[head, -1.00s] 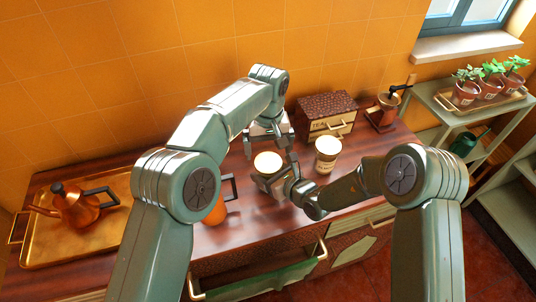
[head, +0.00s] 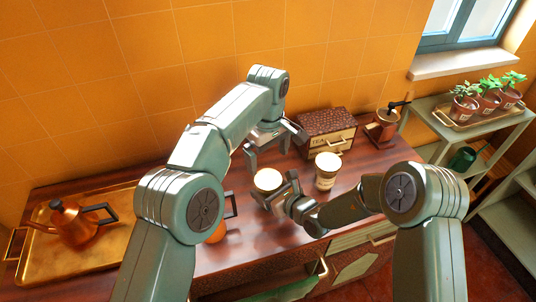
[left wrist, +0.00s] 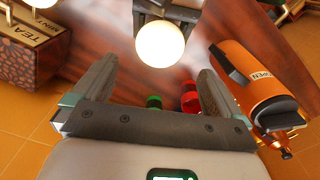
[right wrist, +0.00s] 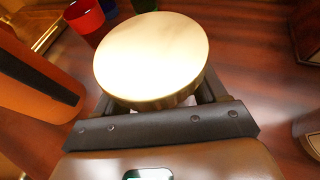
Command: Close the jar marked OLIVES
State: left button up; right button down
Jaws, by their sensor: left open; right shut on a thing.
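One jar (head: 267,181) with a pale round top stands over the counter near its front. My right gripper (head: 282,192) is shut on this jar from its right side. In the right wrist view a cream disc with a brass rim (right wrist: 150,55) covers the jar's top and hides most of its body. No OLIVES label is readable on it. A second pale-topped jar (head: 326,172) stands to the right, its label too small to read. My left gripper (head: 275,153) is open and empty behind the held jar. In the left wrist view the jar's bright top (left wrist: 160,43) shows beyond the open fingers.
An orange canister (left wrist: 258,72) with a dark handle stands left of the held jar. Small red (left wrist: 190,100) and green (left wrist: 153,101) things are nearby. A tea box (head: 327,132) and grinder (head: 385,122) stand behind right. A tray (head: 105,247) with a copper kettle (head: 72,222) lies left.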

aim_at(268, 178)
pick_arm(q)
jog(key=shift+f, duration=0.1)
jog(key=shift+f, duration=3.95)
jog(key=c, duration=1)
jog(key=m, duration=0.6)
jog(key=shift+m, duration=0.3)
jog(key=shift+c, duration=0.2)
jog(key=o, duration=1)
jog(key=shift+o, duration=0.2)
